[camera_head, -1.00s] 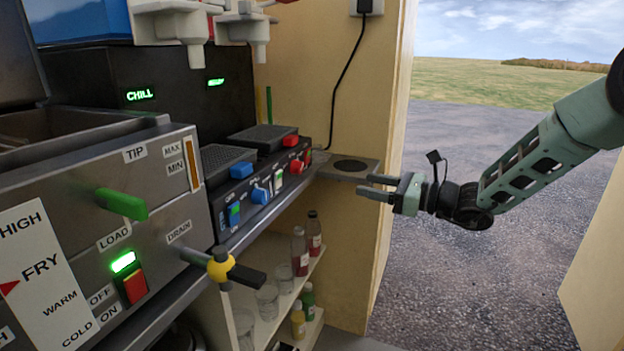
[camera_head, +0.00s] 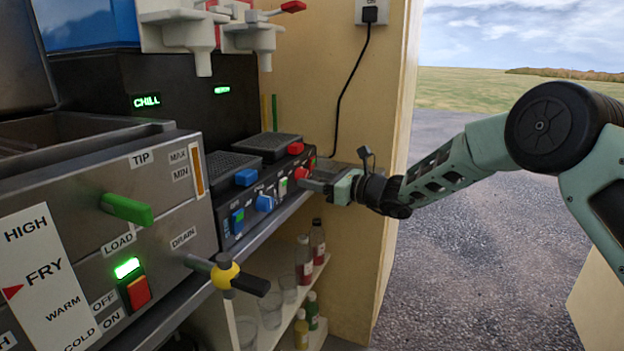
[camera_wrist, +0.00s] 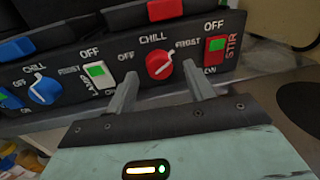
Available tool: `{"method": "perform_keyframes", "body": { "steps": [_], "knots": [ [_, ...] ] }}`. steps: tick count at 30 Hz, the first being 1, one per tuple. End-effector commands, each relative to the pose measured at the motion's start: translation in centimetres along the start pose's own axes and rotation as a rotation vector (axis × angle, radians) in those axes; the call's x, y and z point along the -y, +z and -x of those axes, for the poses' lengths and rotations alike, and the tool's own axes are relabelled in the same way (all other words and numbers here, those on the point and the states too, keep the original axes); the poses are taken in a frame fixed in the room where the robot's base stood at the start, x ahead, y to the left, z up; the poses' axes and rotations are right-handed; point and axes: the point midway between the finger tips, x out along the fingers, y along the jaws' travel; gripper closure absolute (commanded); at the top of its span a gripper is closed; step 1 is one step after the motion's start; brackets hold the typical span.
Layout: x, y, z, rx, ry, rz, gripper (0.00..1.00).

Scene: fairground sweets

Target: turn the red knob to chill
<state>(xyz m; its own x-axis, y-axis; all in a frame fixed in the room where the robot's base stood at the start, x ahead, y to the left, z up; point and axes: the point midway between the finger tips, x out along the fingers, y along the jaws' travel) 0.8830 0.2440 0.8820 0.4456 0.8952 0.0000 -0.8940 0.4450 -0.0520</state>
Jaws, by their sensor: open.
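The red knob (camera_wrist: 159,65) sits on the black front panel between the marks OFF, CHILL and FROST, with CHILL above it. Its grip looks tilted towards the upper right, but I cannot tell its exact setting. My gripper (camera_wrist: 162,79) is open and empty, with one finger on each side of the knob in the wrist view and the knob just beyond the tips. I cannot tell whether they touch it. In the head view the knob (camera_head: 301,173) shows just past my gripper (camera_head: 309,184), partly hidden by it.
A red STIR switch (camera_wrist: 215,50) is close right of my right finger, and a white and green switch (camera_wrist: 98,73) is left of the fingers. A blue knob (camera_wrist: 43,88) is further left. Bottles (camera_head: 304,262) stand on the shelf below the counter.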

Motion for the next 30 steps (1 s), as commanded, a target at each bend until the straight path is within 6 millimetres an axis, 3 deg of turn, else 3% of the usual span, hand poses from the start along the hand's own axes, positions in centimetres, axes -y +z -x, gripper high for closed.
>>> {"method": "perform_keyframes", "body": {
  "steps": [4, 13, 14, 18, 30],
  "knots": [
    [-0.03, 0.02, -0.97, 0.000, 0.001, 0.002, 0.47],
    [-0.01, 0.01, -1.13, 0.000, 0.000, 0.001, 0.47],
    [-0.01, 0.01, -1.13, 0.000, 0.000, 0.001, 0.53],
    [-0.02, 0.02, -1.12, 0.000, 0.000, 0.001, 0.92],
    [-0.03, -0.37, -1.12, 0.007, -0.001, 0.051, 0.92]
  ]
}}
